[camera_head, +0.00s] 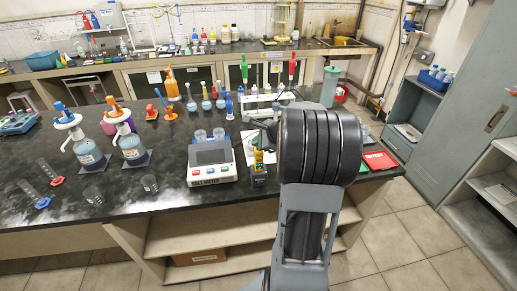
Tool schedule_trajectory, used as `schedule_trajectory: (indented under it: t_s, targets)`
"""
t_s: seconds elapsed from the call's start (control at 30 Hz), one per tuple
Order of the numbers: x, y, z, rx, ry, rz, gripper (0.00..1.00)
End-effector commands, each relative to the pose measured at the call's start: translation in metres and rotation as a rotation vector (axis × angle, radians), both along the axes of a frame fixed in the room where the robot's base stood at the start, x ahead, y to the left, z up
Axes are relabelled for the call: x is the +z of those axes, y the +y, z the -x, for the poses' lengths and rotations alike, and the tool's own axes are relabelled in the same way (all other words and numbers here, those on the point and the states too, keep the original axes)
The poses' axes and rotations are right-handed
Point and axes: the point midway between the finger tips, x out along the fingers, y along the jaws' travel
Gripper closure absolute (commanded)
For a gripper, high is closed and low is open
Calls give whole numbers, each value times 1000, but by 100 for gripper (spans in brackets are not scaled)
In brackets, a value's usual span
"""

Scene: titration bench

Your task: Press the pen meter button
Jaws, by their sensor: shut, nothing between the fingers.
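The yellow pen meter (258,158) stands upright in a small dark holder (259,181) near the front edge of the black bench, just right of the salt meter. Its button is too small to make out. My gripper (264,128) shows only in part as a dark shape just above and behind the top of the pen meter. It is shut and empty. My thick dark arm joint hides the rest of it and the bench behind. I cannot tell whether it touches the pen meter.
The salt meter (212,162) with two beakers stands to the left. A test tube rack (262,105) is behind, partly hidden by my arm. A red booklet (380,161) lies to the right. Dispenser bottles (86,152) stand at left. Floor in front is clear.

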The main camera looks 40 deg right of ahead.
Motion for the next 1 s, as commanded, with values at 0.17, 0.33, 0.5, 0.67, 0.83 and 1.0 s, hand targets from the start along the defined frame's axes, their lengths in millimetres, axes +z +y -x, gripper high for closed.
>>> schedule_trajectory:
  t_s: [0.17,0.33,0.5,0.67,0.83,1.0]
  targets:
    - [-3,0,0,0,0,0,100]
    - [-5,0,0,0,0,0,100]
    - [-7,0,0,1,1,0,100]
    - [-9,0,0,0,1,-1,100]
    - [-9,0,0,1,3,-2,100]
    - [-8,0,1,0,3,-2,100]
